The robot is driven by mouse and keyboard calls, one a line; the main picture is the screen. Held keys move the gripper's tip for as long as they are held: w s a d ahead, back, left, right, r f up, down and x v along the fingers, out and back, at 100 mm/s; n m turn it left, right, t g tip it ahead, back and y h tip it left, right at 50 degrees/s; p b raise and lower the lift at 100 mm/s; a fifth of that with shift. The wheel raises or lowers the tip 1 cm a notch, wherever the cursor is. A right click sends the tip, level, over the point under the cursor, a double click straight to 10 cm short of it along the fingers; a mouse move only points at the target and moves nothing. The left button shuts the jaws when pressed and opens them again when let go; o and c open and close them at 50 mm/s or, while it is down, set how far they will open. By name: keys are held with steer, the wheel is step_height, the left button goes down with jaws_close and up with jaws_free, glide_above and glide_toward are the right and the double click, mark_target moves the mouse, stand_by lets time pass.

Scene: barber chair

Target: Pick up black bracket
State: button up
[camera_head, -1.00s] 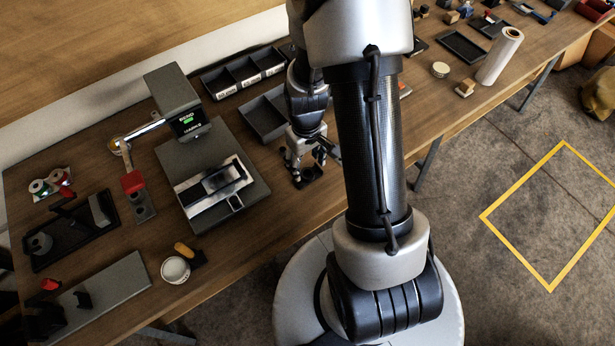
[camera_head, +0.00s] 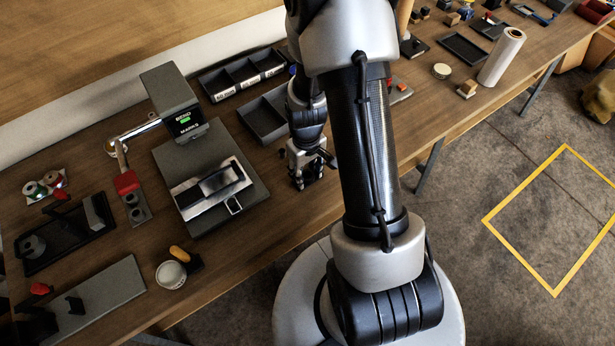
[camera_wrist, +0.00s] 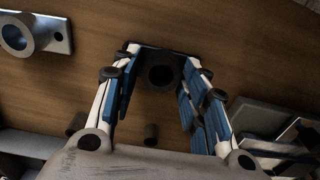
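A black bracket (camera_wrist: 162,72) with a round hole shows between the fingertips in the wrist view. It is over or on the brown wooden bench, and I cannot tell whether it touches the wood. My gripper (camera_wrist: 160,62) has one blue-padded finger on each side of the bracket, with the tips close to its edges. Whether the pads press on it is not clear. In the head view my gripper (camera_head: 308,181) is low over the bench, right of the grey press base, and it mostly hides the bracket.
A grey marking press (camera_head: 170,95) with a metal plate on its base stands to the left. A dark divided bin (camera_head: 262,122) is just behind my gripper. Small dark cylinders (camera_wrist: 151,134) lie near the fingers. The bench in front of my gripper is clear.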

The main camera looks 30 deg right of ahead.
steer(key=c, duration=0.7)
steer(key=shift+r, duration=0.1)
steer(key=shift+c, duration=0.2)
